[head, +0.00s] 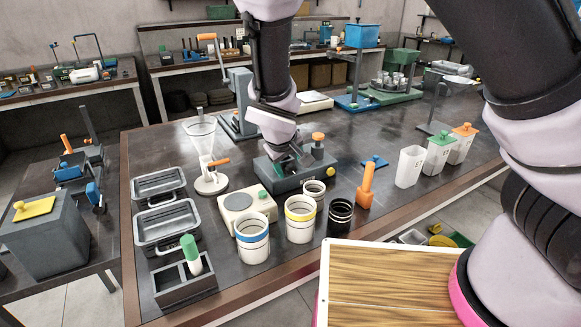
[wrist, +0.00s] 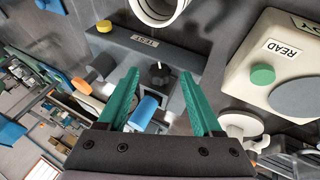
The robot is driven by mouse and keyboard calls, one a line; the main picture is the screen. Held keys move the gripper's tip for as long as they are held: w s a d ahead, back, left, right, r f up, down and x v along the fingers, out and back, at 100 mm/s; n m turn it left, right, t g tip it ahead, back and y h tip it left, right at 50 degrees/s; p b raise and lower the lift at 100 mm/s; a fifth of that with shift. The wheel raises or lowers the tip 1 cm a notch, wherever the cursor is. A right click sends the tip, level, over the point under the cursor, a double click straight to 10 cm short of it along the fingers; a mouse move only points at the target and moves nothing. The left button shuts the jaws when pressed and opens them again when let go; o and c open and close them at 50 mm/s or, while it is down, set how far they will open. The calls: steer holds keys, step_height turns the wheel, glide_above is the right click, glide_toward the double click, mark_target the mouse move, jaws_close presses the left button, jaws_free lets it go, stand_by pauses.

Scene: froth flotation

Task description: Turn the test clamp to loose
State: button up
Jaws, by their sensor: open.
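The dark grey test unit (head: 306,174) stands on the bench in the middle of the head view, with a yellow button and an orange-topped part. In the wrist view its body (wrist: 190,58) carries a TEST label. A black pointer knob (wrist: 160,74) and a blue cylindrical grip (wrist: 143,111) show on it; I cannot tell which is the clamp's handle. My gripper (wrist: 161,76) is open over the unit, its two green fingers on either side of the blue grip, with visible gaps. In the head view, my arm partly hides the unit and the fingers are hard to make out.
A scale (head: 236,202) with a green button stands left of the unit. A glass funnel stand (head: 211,180) is at left. Lidded containers (head: 439,153) stand right.

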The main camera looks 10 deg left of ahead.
steer(key=v, duration=0.9)
steer(key=shift+r, duration=0.2)
steer(key=shift+s, duration=0.1)
